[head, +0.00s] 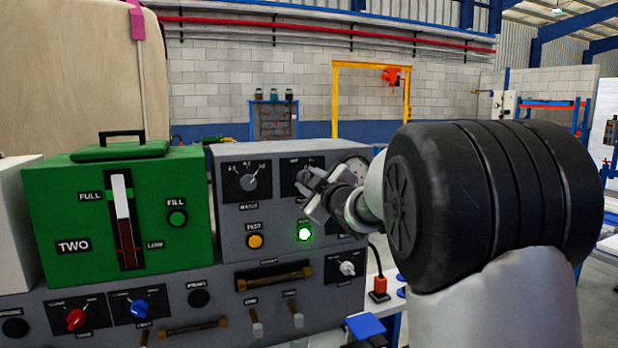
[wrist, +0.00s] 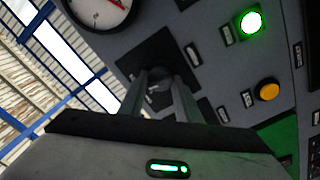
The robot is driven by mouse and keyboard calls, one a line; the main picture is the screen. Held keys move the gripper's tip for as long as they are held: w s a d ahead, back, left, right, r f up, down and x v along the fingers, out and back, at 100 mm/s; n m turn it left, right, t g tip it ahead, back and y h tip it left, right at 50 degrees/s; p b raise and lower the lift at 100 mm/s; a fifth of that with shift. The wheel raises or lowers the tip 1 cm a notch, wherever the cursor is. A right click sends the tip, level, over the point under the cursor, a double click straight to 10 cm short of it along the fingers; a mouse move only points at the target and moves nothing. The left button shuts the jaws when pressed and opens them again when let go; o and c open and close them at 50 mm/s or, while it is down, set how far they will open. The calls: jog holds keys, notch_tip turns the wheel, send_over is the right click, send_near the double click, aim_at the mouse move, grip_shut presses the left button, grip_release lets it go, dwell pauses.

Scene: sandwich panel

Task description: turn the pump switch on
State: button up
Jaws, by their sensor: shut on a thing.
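My gripper (head: 309,186) reaches in from the right to the upper part of the grey control panel (head: 230,217). It is shut on a small dark rotary switch knob (wrist: 160,76), which sits between the fingers on a black plate (wrist: 150,57). In the head view this plate (head: 290,168) is above a lit green lamp (head: 305,233), and the gripper covers its knob. The plate's lettering is too small to read for sure, so I cannot confirm it says pump. The knob's pointing direction is hidden. The lit green lamp also shows in the wrist view (wrist: 251,22).
A similar rotary switch (head: 248,182) is to the left. A round gauge (wrist: 97,8) is beside the held switch. An amber button (head: 255,241), a green tank box (head: 120,215) and lower knobs, including red (head: 76,319) and blue (head: 139,308), are nearby.

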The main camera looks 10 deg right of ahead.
jog(key=shift+m+p, duration=0.6)
jog(key=shift+m, duration=1.3)
jog(key=o, duration=1.1)
jog(key=shift+c, duration=0.2)
jog(key=s+d, duration=0.3)
jog(key=s, duration=1.4)
jog(key=shift+d, duration=0.2)
